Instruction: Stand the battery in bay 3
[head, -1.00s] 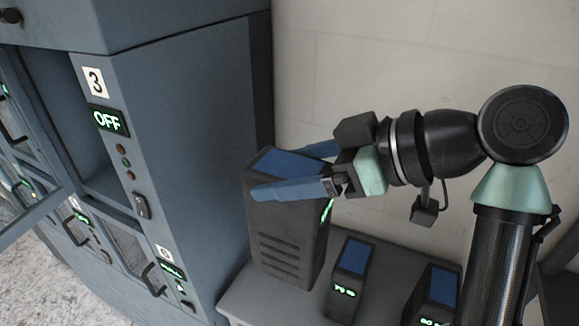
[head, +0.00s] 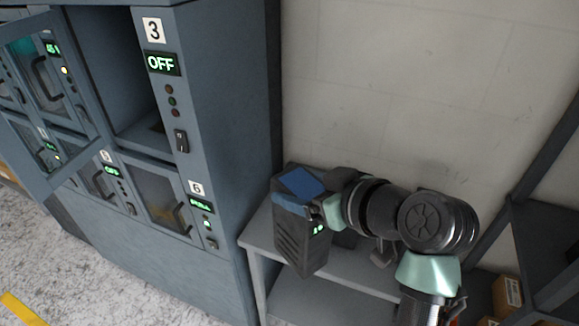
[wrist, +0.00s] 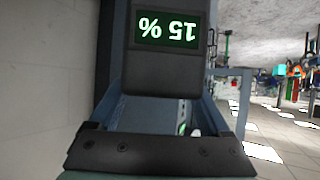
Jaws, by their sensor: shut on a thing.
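The battery (head: 303,243) is a dark, ribbed, upright block with a blue top and a small green display. My gripper (head: 298,204) is shut on its upper part, with a blue finger along the near side. In the head view the battery overlaps the shelf's left end; I cannot tell if it touches it. The wrist view shows the battery (wrist: 165,65) close up, its display reading 15 % upside down. Bay 3 (head: 108,75) is an open, empty-looking compartment left of the battery, beside the "3" label and a green OFF display. Its floor is partly hidden.
The bay door (head: 50,85) stands swung open to the left. Closed bays, including bay 6 (head: 165,208), lie below. A grey shelf (head: 375,275) stands right of the cabinet (head: 235,130). Dark shelving with boxes (head: 508,292) is at the right. Floor is free in front.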

